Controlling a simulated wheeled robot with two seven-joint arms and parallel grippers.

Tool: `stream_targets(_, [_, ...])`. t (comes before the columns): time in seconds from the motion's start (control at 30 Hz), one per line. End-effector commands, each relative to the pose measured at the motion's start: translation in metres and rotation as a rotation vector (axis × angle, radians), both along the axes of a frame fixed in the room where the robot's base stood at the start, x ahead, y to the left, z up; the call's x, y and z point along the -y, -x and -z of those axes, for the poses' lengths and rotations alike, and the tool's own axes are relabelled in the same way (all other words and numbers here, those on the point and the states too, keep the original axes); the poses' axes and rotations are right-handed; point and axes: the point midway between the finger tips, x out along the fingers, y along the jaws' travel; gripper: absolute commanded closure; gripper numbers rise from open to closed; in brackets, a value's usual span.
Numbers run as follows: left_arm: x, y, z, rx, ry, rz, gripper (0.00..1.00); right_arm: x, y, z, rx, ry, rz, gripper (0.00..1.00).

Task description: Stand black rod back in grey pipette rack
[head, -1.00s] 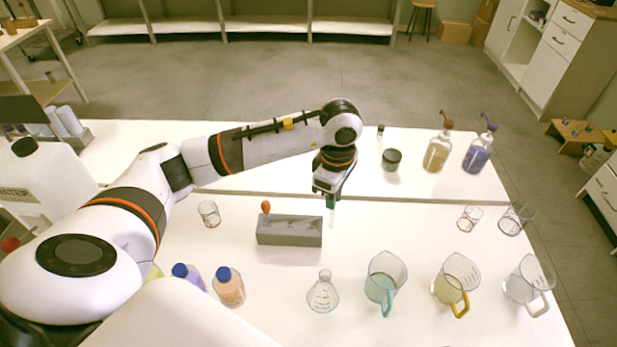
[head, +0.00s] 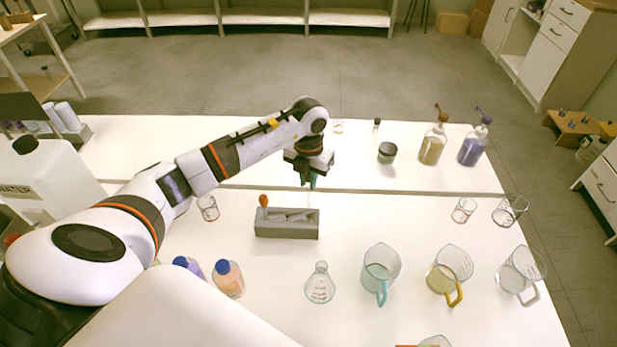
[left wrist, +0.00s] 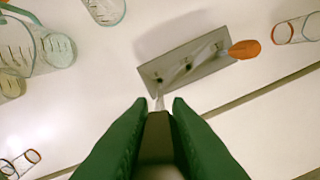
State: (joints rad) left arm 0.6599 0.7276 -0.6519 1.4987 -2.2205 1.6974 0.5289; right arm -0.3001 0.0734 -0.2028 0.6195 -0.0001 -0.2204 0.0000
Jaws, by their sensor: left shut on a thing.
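The grey pipette rack (head: 286,232) stands on the near white table, with an orange-bulbed dropper (head: 263,201) upright at its left end. In the left wrist view the rack (left wrist: 210,66) lies ahead of the fingertips, with the orange bulb (left wrist: 245,49) at its right end. My left gripper (head: 308,182) is above the table, behind the rack and slightly to its right. Its green fingers (left wrist: 160,104) are shut on a dark piece with a pale tip (left wrist: 159,102), which I take to be the black rod. Most of the rod is hidden between the fingers. My right gripper is not in view.
A conical flask (head: 320,286) and jugs, including a teal-handled one (head: 381,270), stand in front and to the right. A glass beaker (head: 208,208) is left of the rack. Capped bottles (head: 228,279) stand near front left.

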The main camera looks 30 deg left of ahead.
Motion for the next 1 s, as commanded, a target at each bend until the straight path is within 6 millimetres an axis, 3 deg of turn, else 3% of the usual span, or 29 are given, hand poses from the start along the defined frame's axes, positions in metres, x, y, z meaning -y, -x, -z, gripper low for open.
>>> stream_targets(0.7, [0.0,0.0,0.035,0.0,0.0,0.001,0.99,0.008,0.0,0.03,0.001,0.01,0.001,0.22])
stream_targets(1.0, [0.0,0.0,0.038,0.0,0.0,0.001,0.99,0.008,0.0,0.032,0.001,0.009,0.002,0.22])
